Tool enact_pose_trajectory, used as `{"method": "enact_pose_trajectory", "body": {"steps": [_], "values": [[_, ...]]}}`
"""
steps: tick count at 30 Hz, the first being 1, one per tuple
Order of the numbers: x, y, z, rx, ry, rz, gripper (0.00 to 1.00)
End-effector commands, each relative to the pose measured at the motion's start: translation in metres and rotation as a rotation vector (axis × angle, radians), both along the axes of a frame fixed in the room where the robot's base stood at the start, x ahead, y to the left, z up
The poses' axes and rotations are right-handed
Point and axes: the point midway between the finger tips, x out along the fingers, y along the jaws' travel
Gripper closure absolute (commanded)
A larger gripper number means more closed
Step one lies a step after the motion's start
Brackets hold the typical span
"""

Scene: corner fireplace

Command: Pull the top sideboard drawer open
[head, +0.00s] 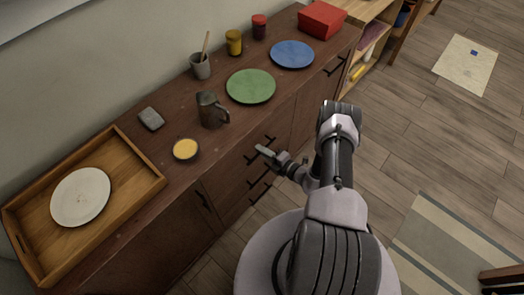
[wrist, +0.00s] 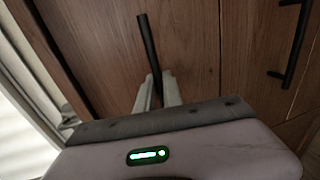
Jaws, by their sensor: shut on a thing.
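The brown wooden sideboard (head: 130,215) stands along the wall in the head view. Its middle section has a stack of drawers with dark bar handles, and the top drawer handle (head: 271,139) is the uppermost. My gripper (head: 262,151) is at this handle, partly covering it. In the wrist view, the dark handle (wrist: 148,45) runs down between the fingers of my gripper (wrist: 158,92), which is shut on it. The drawer front looks about flush with the sideboard, with no clear gap. My arm hides part of the lower fronts.
On the sideboard top are a wooden tray (head: 127,217) with a white plate (head: 80,196), a yellow-filled bowl (head: 186,149), a dark jug (head: 211,110), green (head: 251,86) and blue (head: 292,54) plates, and a red box (head: 322,19). A striped rug (head: 440,245) lies on the floor at right.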

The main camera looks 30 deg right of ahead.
Motion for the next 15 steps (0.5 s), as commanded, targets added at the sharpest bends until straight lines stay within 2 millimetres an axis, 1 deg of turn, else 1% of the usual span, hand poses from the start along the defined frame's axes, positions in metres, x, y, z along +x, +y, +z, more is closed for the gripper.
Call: {"method": "enact_pose_trajectory", "body": {"steps": [9, 11, 14, 15], "values": [[-0.003, -0.002, 0.000, 0.000, 0.000, -0.001, 1.00], [-0.007, -0.003, 0.000, 0.000, 0.000, 0.000, 1.00], [-0.019, -0.008, 0.000, 0.001, 0.000, -0.002, 1.00], [-0.026, -0.011, 0.000, 0.001, 0.001, -0.004, 1.00]]}}
